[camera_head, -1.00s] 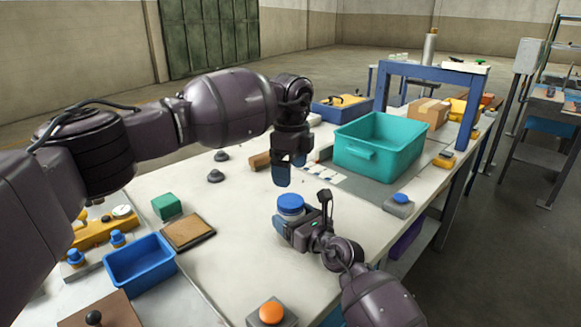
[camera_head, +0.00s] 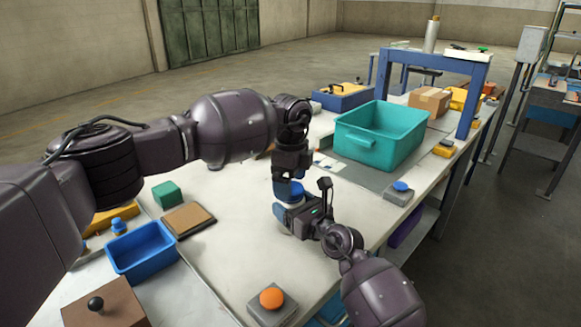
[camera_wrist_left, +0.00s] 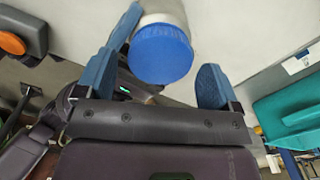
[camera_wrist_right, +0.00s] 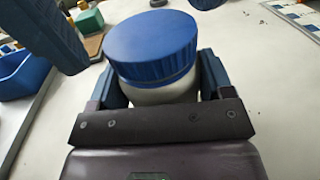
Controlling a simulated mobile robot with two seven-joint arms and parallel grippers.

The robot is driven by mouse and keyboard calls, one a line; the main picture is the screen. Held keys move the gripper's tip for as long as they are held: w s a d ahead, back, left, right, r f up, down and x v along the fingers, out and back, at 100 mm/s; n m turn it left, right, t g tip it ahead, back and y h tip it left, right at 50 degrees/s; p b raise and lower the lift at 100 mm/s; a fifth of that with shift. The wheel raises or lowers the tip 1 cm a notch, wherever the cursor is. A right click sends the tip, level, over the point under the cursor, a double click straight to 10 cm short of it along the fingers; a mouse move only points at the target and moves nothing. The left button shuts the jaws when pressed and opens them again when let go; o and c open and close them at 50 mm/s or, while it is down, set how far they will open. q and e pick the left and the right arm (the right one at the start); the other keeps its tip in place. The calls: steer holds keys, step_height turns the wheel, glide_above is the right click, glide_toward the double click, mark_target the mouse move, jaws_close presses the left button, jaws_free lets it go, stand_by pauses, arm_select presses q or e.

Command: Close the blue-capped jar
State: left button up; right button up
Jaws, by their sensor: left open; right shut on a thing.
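The jar is white with a blue cap. In the head view the blue cap (camera_head: 289,191) shows just below my left gripper (camera_head: 290,180), and the jar stands upright on the table. My right gripper (camera_wrist_right: 152,85) is shut around the white jar body (camera_wrist_right: 165,93), below the cap (camera_wrist_right: 152,45). In the left wrist view the cap (camera_wrist_left: 161,54) lies between the spread blue fingers of my left gripper (camera_wrist_left: 165,75), with a gap on the right side. My left gripper is open above the jar. Whether the cap is seated tight cannot be told.
A teal bin (camera_head: 372,150) stands at the back right, with a blue-topped button box (camera_head: 399,193) before it. A blue tray (camera_head: 142,263), a green block (camera_head: 167,195) and a brown pad (camera_head: 188,220) lie at left. An orange button box (camera_head: 272,303) sits at the front.

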arm_select(q)
steer(key=shift+f, duration=0.65)
